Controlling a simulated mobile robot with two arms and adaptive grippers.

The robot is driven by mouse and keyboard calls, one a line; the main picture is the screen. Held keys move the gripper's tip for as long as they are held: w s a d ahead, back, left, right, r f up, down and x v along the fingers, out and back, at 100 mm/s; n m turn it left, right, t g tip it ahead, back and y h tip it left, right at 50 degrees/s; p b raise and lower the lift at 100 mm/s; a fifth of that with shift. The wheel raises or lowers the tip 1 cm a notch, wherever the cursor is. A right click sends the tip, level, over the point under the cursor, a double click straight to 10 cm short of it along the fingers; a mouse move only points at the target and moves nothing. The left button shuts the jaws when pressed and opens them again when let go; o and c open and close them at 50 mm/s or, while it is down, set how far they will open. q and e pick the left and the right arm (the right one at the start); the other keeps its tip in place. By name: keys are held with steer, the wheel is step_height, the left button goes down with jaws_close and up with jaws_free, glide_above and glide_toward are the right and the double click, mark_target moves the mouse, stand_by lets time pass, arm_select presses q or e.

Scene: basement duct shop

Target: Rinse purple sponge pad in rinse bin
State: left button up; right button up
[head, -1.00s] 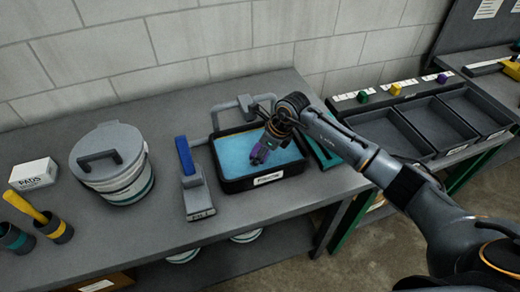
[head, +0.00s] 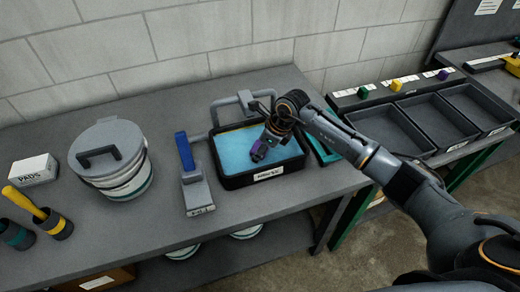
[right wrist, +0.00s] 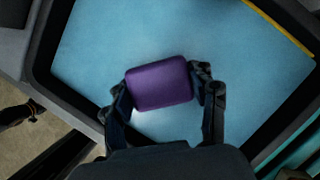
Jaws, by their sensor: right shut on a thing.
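The purple sponge pad (right wrist: 160,83) is held between the fingers of my right gripper (right wrist: 160,88), which is shut on it. In the head view the pad (head: 259,149) and my right gripper (head: 265,142) are over the blue water of the rinse bin, inside its rim. The rinse bin (head: 266,173) is a black rectangular tub with a white label on its front wall; its blue water (right wrist: 100,45) fills the right wrist view around the pad. I cannot tell whether the pad touches the water. My left gripper is not in view.
A blue-handled tool (head: 195,190) stands left of the bin. Farther left are a lidded bucket (head: 118,180), a PADS box (head: 34,170) and cups (head: 58,227). A grey pipe frame (head: 216,112) is behind the bin. Empty dark trays (head: 437,122) stand to the right.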

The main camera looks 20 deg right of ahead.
mark_target(254, 145)
steer(key=shift+f+b, duration=0.35)
steer(key=shift+f, duration=0.05)
steer(key=shift+s+f, duration=0.15)
stand_by(1.6)
steer(key=shift+r+p, duration=0.45)
steer(key=shift+r, duration=0.7)
steer(key=shift+r+p, duration=1.25)
steer(key=shift+r, duration=1.2)
